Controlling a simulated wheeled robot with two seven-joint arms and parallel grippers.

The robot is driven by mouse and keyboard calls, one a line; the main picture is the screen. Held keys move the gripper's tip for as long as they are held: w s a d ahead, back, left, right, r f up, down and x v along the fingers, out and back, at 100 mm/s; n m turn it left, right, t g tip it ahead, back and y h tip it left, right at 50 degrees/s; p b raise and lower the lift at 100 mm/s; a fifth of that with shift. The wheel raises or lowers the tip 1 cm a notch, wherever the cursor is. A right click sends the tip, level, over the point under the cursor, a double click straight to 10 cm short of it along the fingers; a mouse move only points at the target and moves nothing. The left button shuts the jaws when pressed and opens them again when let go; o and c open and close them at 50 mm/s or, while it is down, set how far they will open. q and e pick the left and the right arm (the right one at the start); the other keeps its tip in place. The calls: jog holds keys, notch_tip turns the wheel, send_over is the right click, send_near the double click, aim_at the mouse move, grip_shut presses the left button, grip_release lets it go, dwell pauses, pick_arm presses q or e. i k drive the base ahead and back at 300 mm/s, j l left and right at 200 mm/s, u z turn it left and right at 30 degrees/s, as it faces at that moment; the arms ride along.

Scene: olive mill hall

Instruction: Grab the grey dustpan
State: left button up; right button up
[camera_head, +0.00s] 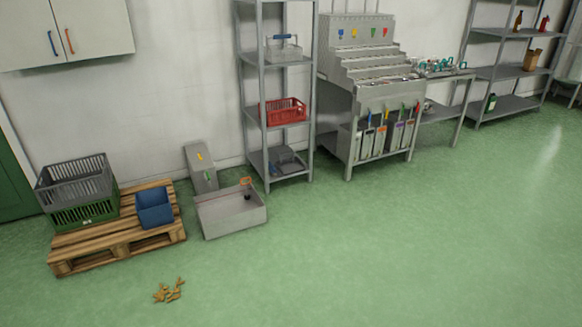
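A dark grey object (288,161) lies on the bottom shelf of the narrow grey metal rack, left of the stepped machine. It may be the grey dustpan, but it is too small to tell its shape surely. A small blue part (273,169) shows at its left. Neither of my grippers is in view.
A pallet (75,259) holds stacked grey and green crates (75,185) and a blue bin (154,208). Brown scraps (170,291) lie on the floor. The right foreground is clear.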

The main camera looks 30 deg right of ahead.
aim_at(290, 166)
jog(key=i+l+z, duration=0.9)
jog(key=i+z, duration=0.15)
jog(key=i, duration=0.25)
jog(key=i+z, duration=0.3)
jog(key=i, duration=0.2)
jog(key=i+l, duration=0.1)
jog(key=i, duration=1.75)
jog(key=i+l+u, duration=0.2)
jog(key=i, duration=0.3)
jog(key=i+l+u, duration=0.1)
jog(key=i+u, duration=0.15)
jog(key=i, duration=0.25)
jog(key=i+l+u, duration=0.2)
jog(key=i, duration=0.3)
jog(key=i+l+u, duration=0.25)
jog(key=i+l, duration=0.2)
